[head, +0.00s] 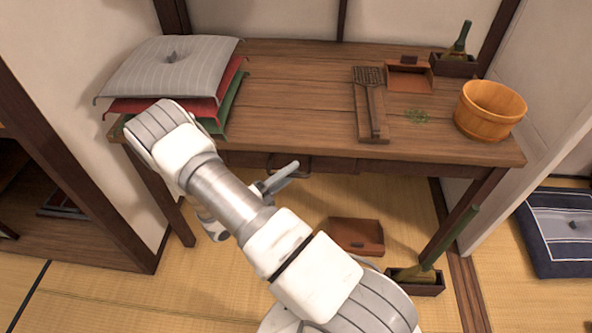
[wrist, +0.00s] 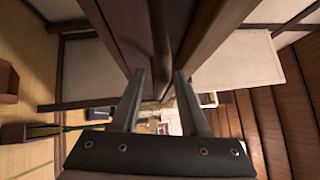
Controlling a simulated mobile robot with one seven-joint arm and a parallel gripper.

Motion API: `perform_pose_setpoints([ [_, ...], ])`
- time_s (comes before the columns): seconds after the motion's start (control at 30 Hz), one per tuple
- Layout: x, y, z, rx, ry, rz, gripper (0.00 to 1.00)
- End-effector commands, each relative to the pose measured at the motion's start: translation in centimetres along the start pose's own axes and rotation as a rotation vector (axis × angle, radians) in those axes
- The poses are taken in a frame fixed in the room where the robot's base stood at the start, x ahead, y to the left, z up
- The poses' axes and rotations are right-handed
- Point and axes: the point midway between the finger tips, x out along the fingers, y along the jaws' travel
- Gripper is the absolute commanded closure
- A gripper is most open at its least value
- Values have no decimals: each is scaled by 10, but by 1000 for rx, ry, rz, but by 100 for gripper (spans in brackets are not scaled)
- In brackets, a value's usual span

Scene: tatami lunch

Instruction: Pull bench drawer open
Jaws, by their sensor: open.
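The wooden bench (head: 310,110) stands against the back wall. Its drawer front (head: 338,167) is a dark strip under the front edge of the top and looks closed. A small dark handle (head: 304,166) shows faintly on it. My gripper (head: 286,176) is just below and in front of this strip, partly hidden by my arm. In the wrist view my gripper (wrist: 160,78) has its two fingers apart, with dark wooden parts close beyond the tips.
Grey, red and green cushions (head: 170,70) lie on the bench's left end. A grater (head: 369,100), a small tray (head: 409,78) and a wooden tub (head: 490,110) stand to the right.

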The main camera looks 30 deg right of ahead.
Motion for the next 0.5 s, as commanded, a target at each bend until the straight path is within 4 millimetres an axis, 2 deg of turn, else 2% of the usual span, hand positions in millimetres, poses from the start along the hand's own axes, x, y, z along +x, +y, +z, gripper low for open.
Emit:
perform_pose_setpoints([
  [0.2,20,1,0,-1,0,1,56],
  [0.5,23,0,0,0,-1,1,56],
])
